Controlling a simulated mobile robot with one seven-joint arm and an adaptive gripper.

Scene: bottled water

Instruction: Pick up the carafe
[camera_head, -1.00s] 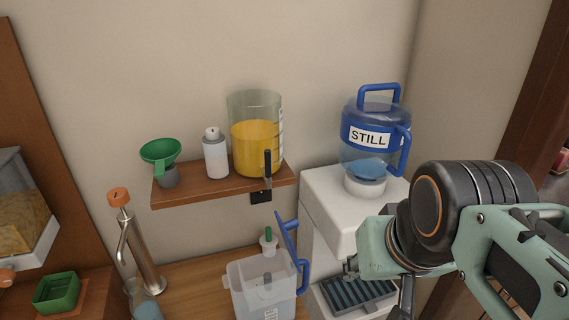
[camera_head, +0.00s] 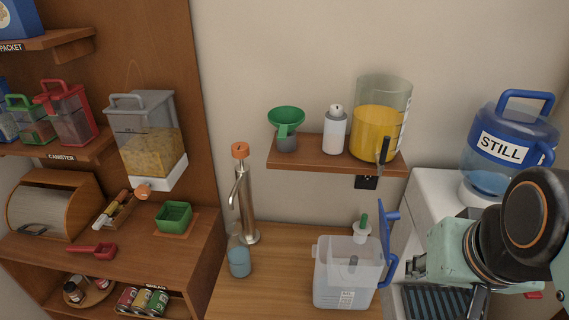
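A clear pitcher (camera_head: 343,285) with a blue handle and raised blue lid stands on the wooden counter. A small clear glass vessel (camera_head: 239,258) with blue liquid stands under the metal tap (camera_head: 243,200). No label names either one as the carafe, so I cannot tell which it is. My arm's mint-green and black end enters at the lower right, in front of the white dispenser. My gripper (camera_head: 418,268) is only partly seen there, right of the pitcher. Its fingertips are not clear, and I see nothing held in it.
Above the counter, a shelf (camera_head: 290,162) holds a green funnel, a white bottle and a jug of yellow liquid. A blue STILL bottle (camera_head: 500,150) sits on the white dispenser (camera_head: 430,185). At left are shelves with canisters and a green box (camera_head: 174,216). The counter between vessel and pitcher is clear.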

